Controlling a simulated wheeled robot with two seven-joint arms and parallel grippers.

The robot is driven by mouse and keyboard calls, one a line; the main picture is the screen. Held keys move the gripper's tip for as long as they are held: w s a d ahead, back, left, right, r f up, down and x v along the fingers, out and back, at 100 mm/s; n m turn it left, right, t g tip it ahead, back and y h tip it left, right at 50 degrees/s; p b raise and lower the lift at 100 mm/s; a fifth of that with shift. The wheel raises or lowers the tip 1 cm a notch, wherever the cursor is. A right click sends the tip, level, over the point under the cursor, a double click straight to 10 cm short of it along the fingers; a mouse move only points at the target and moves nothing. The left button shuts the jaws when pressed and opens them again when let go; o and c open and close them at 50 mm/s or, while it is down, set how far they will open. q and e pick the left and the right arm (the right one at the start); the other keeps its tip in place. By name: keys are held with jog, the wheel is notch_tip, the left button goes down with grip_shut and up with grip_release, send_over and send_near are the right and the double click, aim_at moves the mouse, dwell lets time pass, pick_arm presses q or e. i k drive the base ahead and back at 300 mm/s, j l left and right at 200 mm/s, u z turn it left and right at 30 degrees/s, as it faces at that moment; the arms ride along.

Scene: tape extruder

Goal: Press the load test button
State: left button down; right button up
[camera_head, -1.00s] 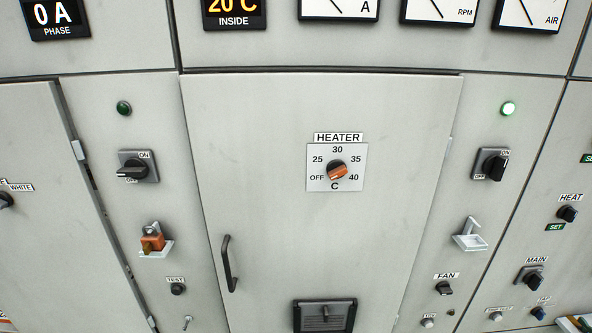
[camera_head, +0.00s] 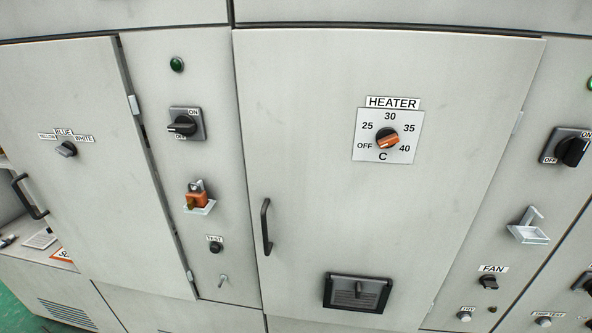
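A small black round control (camera_head: 216,247) sits under a label reading TEST (camera_head: 214,238) on the narrow panel left of the heater door. A second small pale button (camera_head: 543,322) is at the bottom right, under a label that seems to end in TEST; its first word is too small to read surely. No label clearly reading "load test" can be made out. Neither of my grippers is in view.
The heater door (camera_head: 300,200) has a handle (camera_head: 266,227) and an orange heater knob (camera_head: 387,138). An orange padlock (camera_head: 197,199) in a white holder and a rotary ON/OFF switch (camera_head: 186,124) are above the TEST control. A small toggle (camera_head: 223,281) is below it.

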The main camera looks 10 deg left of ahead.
aim_at(215, 249)
jog(key=u, duration=1)
